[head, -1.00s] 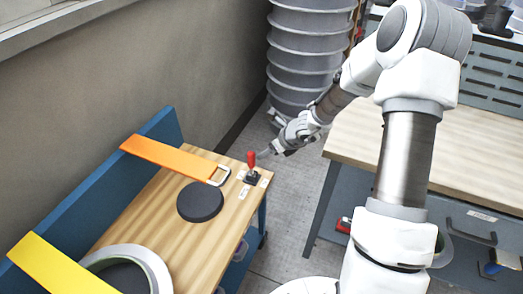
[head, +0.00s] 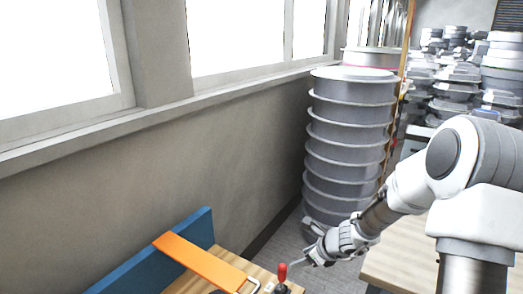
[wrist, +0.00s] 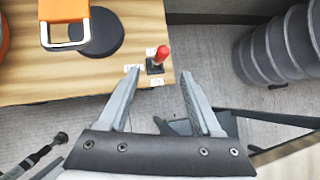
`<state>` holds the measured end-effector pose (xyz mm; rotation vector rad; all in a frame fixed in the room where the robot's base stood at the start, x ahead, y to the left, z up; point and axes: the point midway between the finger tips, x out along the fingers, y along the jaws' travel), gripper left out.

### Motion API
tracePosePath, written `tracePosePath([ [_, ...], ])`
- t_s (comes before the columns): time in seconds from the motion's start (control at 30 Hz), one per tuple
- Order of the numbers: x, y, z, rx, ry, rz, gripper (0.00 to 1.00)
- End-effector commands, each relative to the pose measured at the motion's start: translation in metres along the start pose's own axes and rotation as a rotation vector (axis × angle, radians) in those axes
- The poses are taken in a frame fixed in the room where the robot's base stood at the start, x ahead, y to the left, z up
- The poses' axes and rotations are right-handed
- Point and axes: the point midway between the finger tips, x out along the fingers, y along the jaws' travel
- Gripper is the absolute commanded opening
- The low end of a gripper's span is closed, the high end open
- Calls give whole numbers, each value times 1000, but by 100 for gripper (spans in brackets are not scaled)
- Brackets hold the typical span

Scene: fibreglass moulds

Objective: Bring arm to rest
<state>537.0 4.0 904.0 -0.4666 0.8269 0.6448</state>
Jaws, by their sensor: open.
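My gripper (wrist: 158,98) is open and empty in the wrist view, its two grey fingers apart over the grey floor near the edge of the wooden bench top (wrist: 40,85). In the head view my gripper (head: 303,258) shows small at the end of my arm, close to the right of the red handle (head: 282,272).
An orange bar (head: 200,262) and a blue back board (head: 150,255) are on the bench. A black disc (wrist: 98,33) lies beside the clamp. A tall stack of grey round moulds (head: 345,150) stands by the wall. Another wooden table (head: 400,265) is at right.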

Motion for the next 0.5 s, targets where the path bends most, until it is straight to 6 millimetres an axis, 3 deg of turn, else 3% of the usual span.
tracePosePath([
  [0.2,-55,19,46,-408,-31,4,66],
  [0.5,-129,61,81,-945,-31,32,66],
])
